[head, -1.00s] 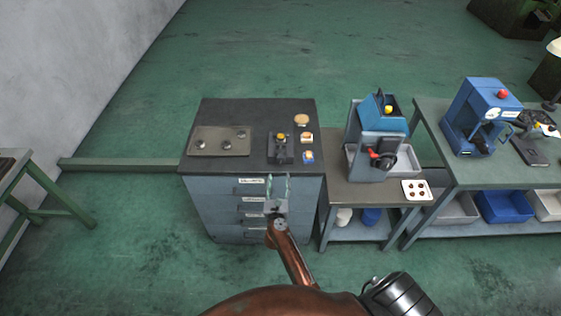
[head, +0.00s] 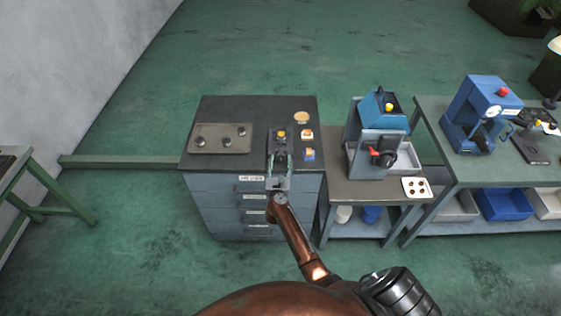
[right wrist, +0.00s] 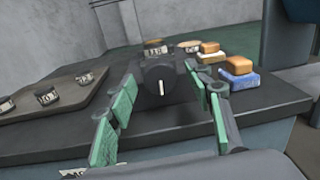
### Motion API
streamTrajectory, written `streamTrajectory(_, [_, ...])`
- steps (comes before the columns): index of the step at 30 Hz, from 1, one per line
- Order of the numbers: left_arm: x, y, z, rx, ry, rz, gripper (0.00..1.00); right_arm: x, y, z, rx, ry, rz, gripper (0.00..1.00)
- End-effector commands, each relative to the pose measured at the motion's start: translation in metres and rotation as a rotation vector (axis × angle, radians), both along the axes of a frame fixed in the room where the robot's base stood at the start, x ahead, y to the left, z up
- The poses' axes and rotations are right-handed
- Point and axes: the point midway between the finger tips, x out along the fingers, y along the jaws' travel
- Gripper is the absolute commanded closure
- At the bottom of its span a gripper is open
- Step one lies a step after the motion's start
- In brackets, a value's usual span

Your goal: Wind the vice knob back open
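The small dark vice (head: 281,143) stands on the top of the dark cabinet, close to its front edge. Its round black knob (right wrist: 159,80) with a white mark faces me in the right wrist view. A small labelled piece (right wrist: 155,47) shows at the top of the vice, beyond the knob. My right gripper (head: 278,164) is open, with green pads, in front of the vice at the cabinet's front edge. In the right wrist view its fingers (right wrist: 160,98) are on either side of the knob with visible gaps. My left gripper is out of view.
A plate (head: 220,139) with several small labelled pieces lies left of the vice. Orange-topped blocks (head: 307,134) and a round tan disc (head: 301,117) are to the right. A blue machine (head: 380,135) stands on the lower bench farther right.

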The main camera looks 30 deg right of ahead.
Motion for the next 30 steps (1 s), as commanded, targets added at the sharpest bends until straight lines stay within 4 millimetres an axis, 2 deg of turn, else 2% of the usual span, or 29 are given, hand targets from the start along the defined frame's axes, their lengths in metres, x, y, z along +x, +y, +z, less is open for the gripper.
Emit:
streamTrajectory(2, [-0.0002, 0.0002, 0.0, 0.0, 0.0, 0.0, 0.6, -0.0001, 0.0002, 0.0, 0.0, 0.0, 0.0, 0.58])
streamTrajectory(18, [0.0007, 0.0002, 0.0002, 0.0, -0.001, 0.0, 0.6, -0.0002, 0.0004, -0.0001, 0.0, 0.0, 0.0, 0.95])
streamTrajectory(30, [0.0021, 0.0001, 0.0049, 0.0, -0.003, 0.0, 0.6, -0.0003, 0.001, 0.0003, -0.069, 0.044, 0.0, 0.95])
